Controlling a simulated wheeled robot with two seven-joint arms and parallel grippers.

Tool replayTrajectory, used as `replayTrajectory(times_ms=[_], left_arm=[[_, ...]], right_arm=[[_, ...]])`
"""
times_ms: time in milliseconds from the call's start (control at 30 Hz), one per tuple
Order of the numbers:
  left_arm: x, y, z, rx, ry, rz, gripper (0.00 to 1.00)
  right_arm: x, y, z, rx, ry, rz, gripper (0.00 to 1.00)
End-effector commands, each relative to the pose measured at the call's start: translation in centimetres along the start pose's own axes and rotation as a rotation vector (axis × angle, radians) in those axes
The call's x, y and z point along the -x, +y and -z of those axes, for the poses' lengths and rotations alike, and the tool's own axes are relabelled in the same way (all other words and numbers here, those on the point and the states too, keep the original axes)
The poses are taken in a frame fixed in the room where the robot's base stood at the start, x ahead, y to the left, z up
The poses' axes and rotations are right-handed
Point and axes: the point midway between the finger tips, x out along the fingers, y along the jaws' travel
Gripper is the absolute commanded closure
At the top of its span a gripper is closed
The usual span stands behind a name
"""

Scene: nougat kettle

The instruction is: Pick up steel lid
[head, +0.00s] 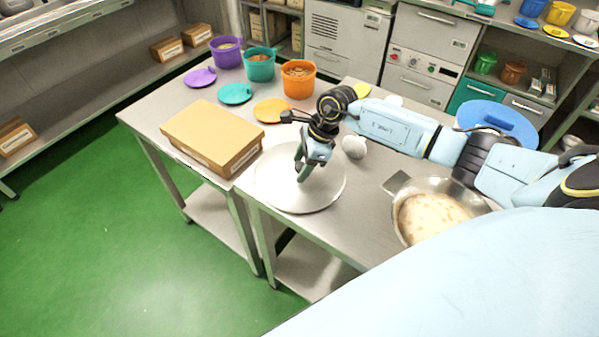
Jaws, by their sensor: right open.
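The steel lid (318,197) is a wide, round, pale silver disc lying flat on the steel table, left of the kettle. My right gripper (302,173) points down over the middle of the lid, with its fingers open. The gripper hides the lid's centre, so I cannot see a knob there or tell whether the fingers touch it. The kettle (402,222) is an uncovered metal pot at the right, with a cream-coloured mass (432,214) inside. My left gripper is not in view.
A closed tan box (211,134) stands left of the lid. Purple (226,52), teal (260,64) and orange (298,79) buckets stand behind, with coloured lids in front. A white rounded object (354,147) stands close right of the gripper. Bare tabletop lies between lid and kettle.

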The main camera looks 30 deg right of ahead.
Motion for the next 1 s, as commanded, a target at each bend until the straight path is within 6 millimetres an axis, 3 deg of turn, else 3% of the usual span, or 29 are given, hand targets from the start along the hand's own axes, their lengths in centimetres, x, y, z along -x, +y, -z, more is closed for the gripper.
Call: replayTrajectory(times_ms=[200, 600, 867, 1000], left_arm=[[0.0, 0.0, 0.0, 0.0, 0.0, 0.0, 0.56], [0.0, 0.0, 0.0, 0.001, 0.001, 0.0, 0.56], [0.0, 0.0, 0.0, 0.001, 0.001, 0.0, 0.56], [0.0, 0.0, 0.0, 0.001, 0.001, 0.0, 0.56]], right_arm=[[-0.1, 0.0, 0.0, 0.0, 0.0, 0.0, 0.48], [-0.1, 0.0, 0.0, 0.0, 0.0, 0.0, 1.0], [0.2, -0.1, -0.1, 0.001, -0.001, 0.002, 1.0], [1.8, -0.2, -0.7, 0.003, 0.0, 0.005, 1.0]])
